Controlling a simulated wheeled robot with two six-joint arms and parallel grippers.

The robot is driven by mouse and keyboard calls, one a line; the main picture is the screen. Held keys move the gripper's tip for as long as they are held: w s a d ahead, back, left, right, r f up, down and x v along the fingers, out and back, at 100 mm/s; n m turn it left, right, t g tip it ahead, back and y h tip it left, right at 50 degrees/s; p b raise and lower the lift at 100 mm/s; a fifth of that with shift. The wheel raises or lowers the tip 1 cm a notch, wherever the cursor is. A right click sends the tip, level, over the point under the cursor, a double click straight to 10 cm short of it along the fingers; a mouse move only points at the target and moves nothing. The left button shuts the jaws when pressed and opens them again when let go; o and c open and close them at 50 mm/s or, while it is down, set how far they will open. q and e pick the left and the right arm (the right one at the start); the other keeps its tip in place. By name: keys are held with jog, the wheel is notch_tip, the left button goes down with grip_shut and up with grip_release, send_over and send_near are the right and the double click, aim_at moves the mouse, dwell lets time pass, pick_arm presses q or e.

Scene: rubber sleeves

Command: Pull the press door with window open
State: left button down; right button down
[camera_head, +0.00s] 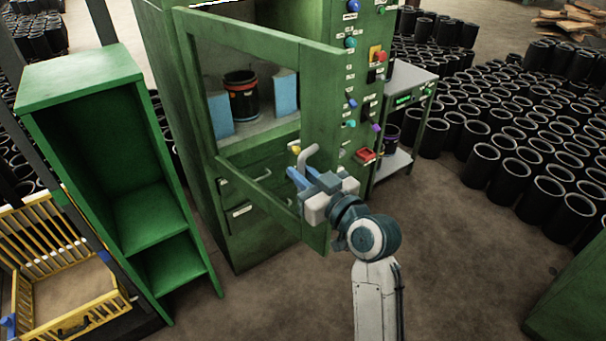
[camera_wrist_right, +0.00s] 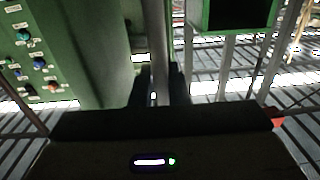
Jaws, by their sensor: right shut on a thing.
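The green press door with window (camera_head: 318,120) stands partly open on the front of the green press (camera_head: 160,60) in the head view. A grey bar handle (camera_head: 308,156) sits on its free right side. My right gripper (camera_head: 302,180) is at this handle, shut on it. In the right wrist view the handle (camera_wrist_right: 158,60) runs upright between the two dark fingers (camera_wrist_right: 160,88). Through the window, a black sleeve with a red band (camera_head: 241,100) stands between two light blue blocks (camera_head: 285,93) inside the press. My left gripper is not in view.
A green open shelf (camera_head: 80,75) and a yellow crate (camera_head: 60,245) stand at the left. A grey metal stand (camera_head: 410,85) is right of the press. Many black sleeves (camera_head: 510,180) cover the floor at right. The floor in front is clear.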

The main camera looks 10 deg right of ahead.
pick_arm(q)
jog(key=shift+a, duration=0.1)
pick_arm(e)
jog(key=shift+r, duration=0.2)
jog(key=c, duration=1.8)
grip_release()
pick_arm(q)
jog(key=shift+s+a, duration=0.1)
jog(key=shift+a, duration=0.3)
pick_arm(e)
jog(key=shift+a+f, duration=0.15)
jog(key=shift+a, duration=0.05)
